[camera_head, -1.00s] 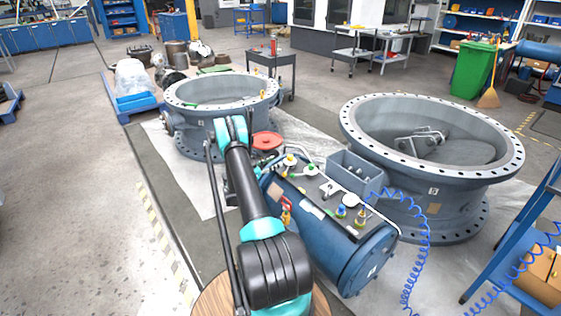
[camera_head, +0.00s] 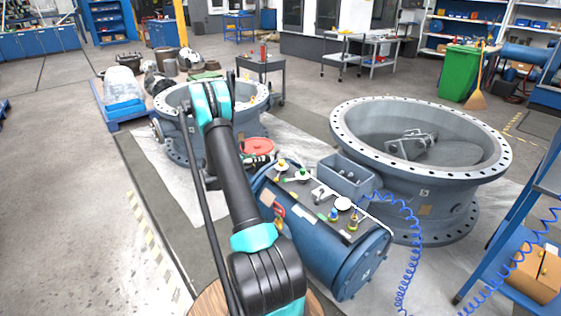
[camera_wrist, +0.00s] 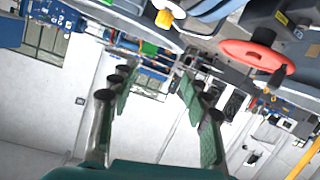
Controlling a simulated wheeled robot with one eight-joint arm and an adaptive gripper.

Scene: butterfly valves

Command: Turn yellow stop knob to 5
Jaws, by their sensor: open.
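A yellow knob on a white round plate (camera_head: 282,164) stands near the far end of the blue tank's top panel. A yellow knob also shows at the top of the wrist view (camera_wrist: 164,18), ahead of and above the fingers; I cannot tell its setting or read a 5. My gripper (camera_wrist: 157,85) is open and empty, its two fingers apart and touching nothing. In the head view my own arm mostly hides the gripper.
The blue tank (camera_head: 330,262) carries several other knobs, with a white round plate (camera_head: 343,203) nearer me. A red disc (camera_head: 258,146) lies beyond it and also shows in the wrist view (camera_wrist: 250,55). Large grey valve bodies (camera_head: 430,192) stand around. A blue coiled hose (camera_head: 412,240) hangs right.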

